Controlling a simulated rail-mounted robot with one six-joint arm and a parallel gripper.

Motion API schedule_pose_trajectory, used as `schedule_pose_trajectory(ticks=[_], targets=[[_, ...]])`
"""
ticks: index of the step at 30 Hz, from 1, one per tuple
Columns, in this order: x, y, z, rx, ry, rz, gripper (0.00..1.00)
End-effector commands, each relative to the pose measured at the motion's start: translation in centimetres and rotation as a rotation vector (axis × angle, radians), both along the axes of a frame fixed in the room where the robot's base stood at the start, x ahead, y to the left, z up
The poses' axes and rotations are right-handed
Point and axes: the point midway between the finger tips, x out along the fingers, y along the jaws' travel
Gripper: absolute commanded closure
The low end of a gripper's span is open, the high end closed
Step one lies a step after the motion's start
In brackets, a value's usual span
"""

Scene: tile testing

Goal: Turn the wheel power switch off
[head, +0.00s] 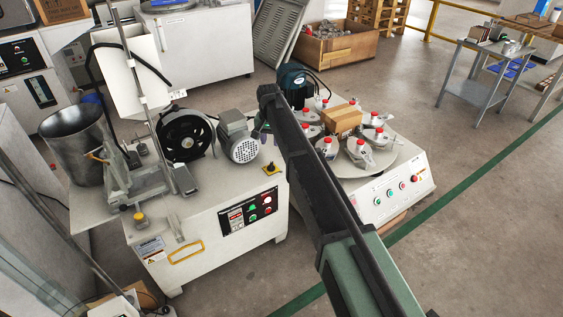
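The left machine (190,262) carries a black wheel (184,133) and a grey motor (238,140) on its top. Its front has a dark control panel (250,208) with a labelled switch plate (236,216), green buttons and red buttons. A small yellow-and-black control (271,169) sits on the top near the front right corner. I cannot tell which of these is the wheel power switch, nor its position. My dark arm reaches up from the lower right, between this machine and the right one. My gripper does not show; the arm's far end is near the motor.
The right machine (408,190) has a round table with several red-topped clamps and a cardboard box (342,121). My arm partly covers it. A metal bucket (75,142) and upright pole stand at the left. Floor is clear at right, by a metal trolley (470,93).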

Motion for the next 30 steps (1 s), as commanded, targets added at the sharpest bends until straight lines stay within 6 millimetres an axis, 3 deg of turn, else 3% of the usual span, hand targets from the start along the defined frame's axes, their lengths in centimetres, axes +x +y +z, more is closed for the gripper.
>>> schedule_pose_trajectory(ticks=[5, 15, 18, 28, 30], targets=[[0.0, -0.1, -1.4, 0.0, 0.0, 0.001, 0.64], [0.0, -0.1, -9.3, 0.0, 0.0, 0.002, 0.64], [0.0, -0.2, -10.7, 0.0, 0.0, 0.002, 0.64], [0.0, -0.2, -10.8, 0.0, 0.0, 0.002, 0.64], [0.0, -0.2, -10.8, 0.0, 0.0, 0.002, 0.75]])
